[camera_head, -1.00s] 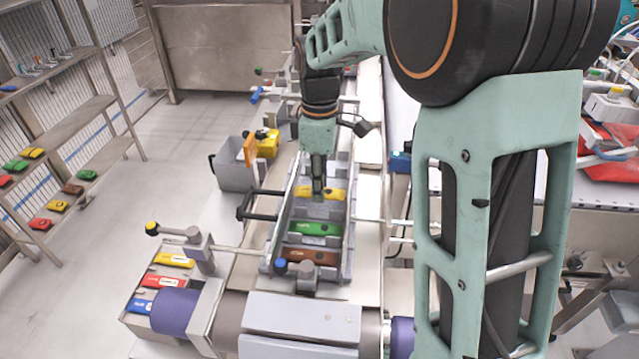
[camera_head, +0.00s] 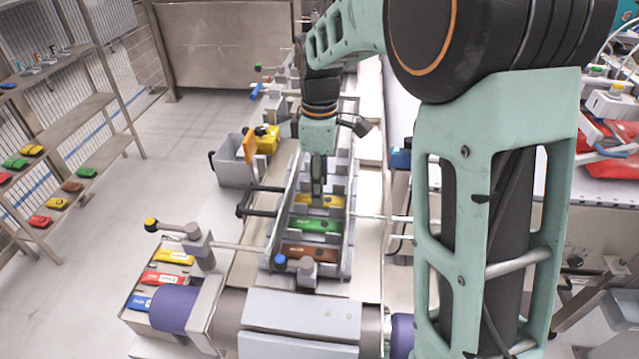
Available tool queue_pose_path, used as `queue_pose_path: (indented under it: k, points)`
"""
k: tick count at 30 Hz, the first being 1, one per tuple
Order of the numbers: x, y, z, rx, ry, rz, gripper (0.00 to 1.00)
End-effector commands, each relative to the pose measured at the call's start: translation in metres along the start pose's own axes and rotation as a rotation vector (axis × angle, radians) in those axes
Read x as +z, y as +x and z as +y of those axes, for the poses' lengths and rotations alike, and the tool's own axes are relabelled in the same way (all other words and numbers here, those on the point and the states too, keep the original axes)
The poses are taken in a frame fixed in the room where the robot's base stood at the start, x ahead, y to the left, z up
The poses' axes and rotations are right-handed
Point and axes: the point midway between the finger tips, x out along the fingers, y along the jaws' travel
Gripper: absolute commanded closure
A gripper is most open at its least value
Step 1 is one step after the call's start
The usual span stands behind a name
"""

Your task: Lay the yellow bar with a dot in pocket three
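A long grey tray (camera_head: 346,262) with crosswise pockets lies in the middle. In it are a brown bar (camera_head: 308,253) at the near end, a green bar (camera_head: 316,225) behind it and a yellow bar (camera_head: 331,202) just beyond the green one. My gripper (camera_head: 318,201) points straight down with its tips at the middle of the yellow bar, and looks shut on it. The fingers cover part of the bar, so I cannot make out a dot. Whether the bar rests on the pocket floor or hangs just above it is unclear.
Another yellow bar (camera_head: 174,257), a red bar (camera_head: 165,279) and a blue bar (camera_head: 139,303) lie in a holder at front left. A grey bin (camera_head: 233,172) stands left of the tray. Lever handles flank the tray. Farther pockets look empty.

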Motion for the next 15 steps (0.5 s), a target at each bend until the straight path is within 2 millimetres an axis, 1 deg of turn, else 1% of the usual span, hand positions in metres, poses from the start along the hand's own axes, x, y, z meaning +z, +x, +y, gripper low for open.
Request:
queue_pose_path:
  k: [5,12,15]
  points:
    - [-0.001,-0.026,0.002,0.005,0.000,0.002,0.60]
    - [0.000,-0.082,0.001,0.005,0.001,0.002,0.60]
    - [0.000,-0.101,0.001,0.004,0.001,0.002,0.60]
